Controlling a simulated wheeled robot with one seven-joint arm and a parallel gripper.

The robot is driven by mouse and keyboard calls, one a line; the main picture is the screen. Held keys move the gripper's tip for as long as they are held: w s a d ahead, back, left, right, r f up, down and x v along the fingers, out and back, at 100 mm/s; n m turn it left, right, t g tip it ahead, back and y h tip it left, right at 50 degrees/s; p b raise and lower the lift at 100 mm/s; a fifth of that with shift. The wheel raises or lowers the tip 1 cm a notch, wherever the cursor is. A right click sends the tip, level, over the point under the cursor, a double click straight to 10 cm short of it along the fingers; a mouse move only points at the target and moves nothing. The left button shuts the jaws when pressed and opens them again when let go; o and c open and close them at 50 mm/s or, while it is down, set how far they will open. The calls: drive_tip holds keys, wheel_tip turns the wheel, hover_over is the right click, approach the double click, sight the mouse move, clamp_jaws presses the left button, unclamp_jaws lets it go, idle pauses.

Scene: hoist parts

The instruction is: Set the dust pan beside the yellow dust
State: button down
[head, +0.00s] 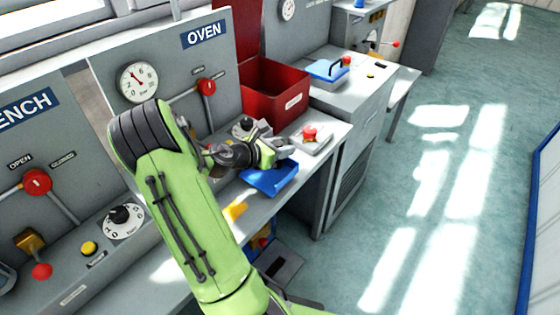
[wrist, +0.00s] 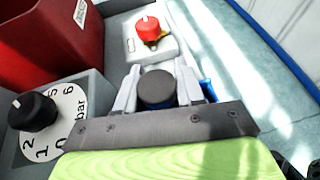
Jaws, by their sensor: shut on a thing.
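The blue dust pan (head: 270,181) hangs under my gripper (head: 277,152) at the front edge of the oven bench. In the wrist view, my gripper (wrist: 158,78) is shut on its dark round handle (wrist: 157,88), one finger on each side. Only slivers of the blue pan (wrist: 207,90) show there, behind the fingers. The yellow dust (head: 235,211) lies on the bench top, left of and nearer than the pan, partly behind my arm. Whether the pan touches the bench is not clear.
A red-button box (head: 310,138) stands just right of the pan, with a red bin (head: 275,92) behind. A numbered dial (head: 243,128) is close to my gripper. The floor at right is clear.

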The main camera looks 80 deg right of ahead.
wheel_tip(320, 180, down, 3)
drive_tip(key=shift+r+b, duration=0.1)
drive_tip(key=shift+b, duration=0.3)
drive_tip(key=shift+r, duration=0.15)
drive_tip(key=c, duration=0.7)
unclamp_jaws()
drive_tip(key=shift+w+a, duration=0.1)
